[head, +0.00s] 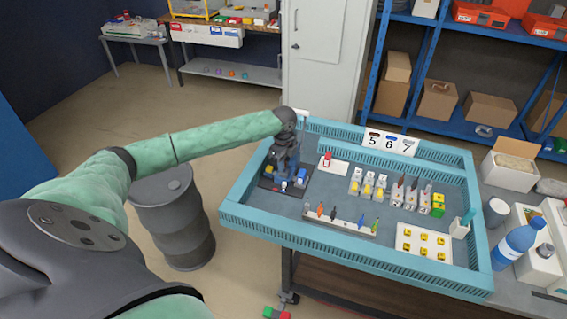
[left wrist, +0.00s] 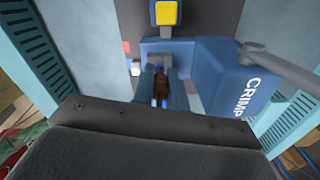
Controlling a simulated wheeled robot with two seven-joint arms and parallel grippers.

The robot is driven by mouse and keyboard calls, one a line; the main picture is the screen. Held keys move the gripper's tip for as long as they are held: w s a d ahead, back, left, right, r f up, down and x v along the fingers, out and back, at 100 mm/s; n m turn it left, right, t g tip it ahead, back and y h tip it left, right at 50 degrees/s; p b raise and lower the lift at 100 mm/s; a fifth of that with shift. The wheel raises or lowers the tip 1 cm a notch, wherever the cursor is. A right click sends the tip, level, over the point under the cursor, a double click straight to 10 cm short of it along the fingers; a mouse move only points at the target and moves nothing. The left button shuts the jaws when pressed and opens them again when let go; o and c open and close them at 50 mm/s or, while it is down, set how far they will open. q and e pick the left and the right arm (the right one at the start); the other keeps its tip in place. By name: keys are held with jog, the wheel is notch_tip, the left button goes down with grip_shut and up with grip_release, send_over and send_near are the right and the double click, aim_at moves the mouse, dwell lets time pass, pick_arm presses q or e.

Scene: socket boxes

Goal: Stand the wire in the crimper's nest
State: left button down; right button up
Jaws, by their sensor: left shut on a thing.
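The blue crimper (head: 290,186) stands on a dark base at the left end of the tray; in the left wrist view its body (left wrist: 222,75) carries the letters CRIMP. My left gripper (head: 284,156) is over the crimper, pointing down. In the left wrist view the left gripper (left wrist: 161,90) is shut on a thin brown piece, which I take as the wire (left wrist: 160,84). The wire is upright between the fingers, in front of the crimper's blue block. Its lower end and the nest are hidden, so I cannot tell whether they touch. My right gripper is out of view.
A teal-walled tray (head: 352,259) surrounds the work area. It holds a rack of coloured pieces (head: 338,221), white sockets (head: 362,186) and a white board with yellow parts (head: 424,242). A yellow block (left wrist: 166,13) is on the crimper's far side. A bottle (head: 518,243) stands outside, right.

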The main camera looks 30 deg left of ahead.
pick_arm(q)
jog(key=shift+f, duration=0.5)
jog(key=c, duration=0.9)
grip_release()
